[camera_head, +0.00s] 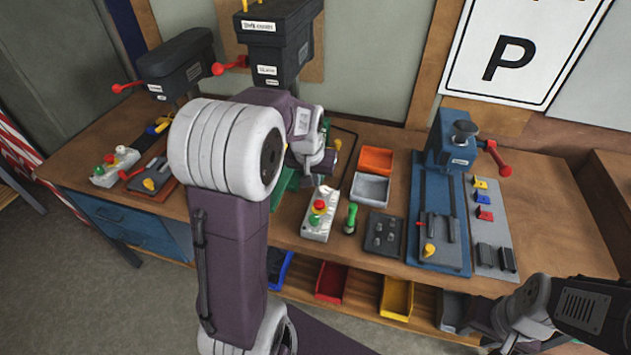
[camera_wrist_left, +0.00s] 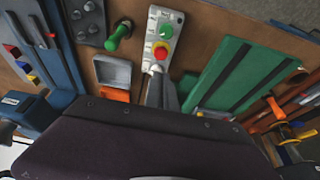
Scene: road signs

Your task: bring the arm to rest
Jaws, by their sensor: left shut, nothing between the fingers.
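My left arm rises through the middle of the head view and bends over the workbench (camera_head: 380,255). Its gripper (camera_wrist_left: 161,92) is shut and empty in the left wrist view, its fingertips over the lower end of a white control box (camera_wrist_left: 163,30) with green, red and yellow parts. Whether they touch the box I cannot tell. The box also shows in the head view (camera_head: 319,213), where the left fingers are mostly hidden by the wrist. My right arm (camera_head: 560,308) is at the lower right corner, in front of the bench; its finger state is unclear.
A green-handled tool (camera_head: 350,219), a grey tray (camera_head: 370,189) and an orange tray (camera_head: 376,160) lie near the box. A blue press (camera_head: 455,145) stands right, dark machines (camera_head: 277,45) behind. Coloured bins (camera_head: 397,298) sit below the bench front. Open floor is at the left.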

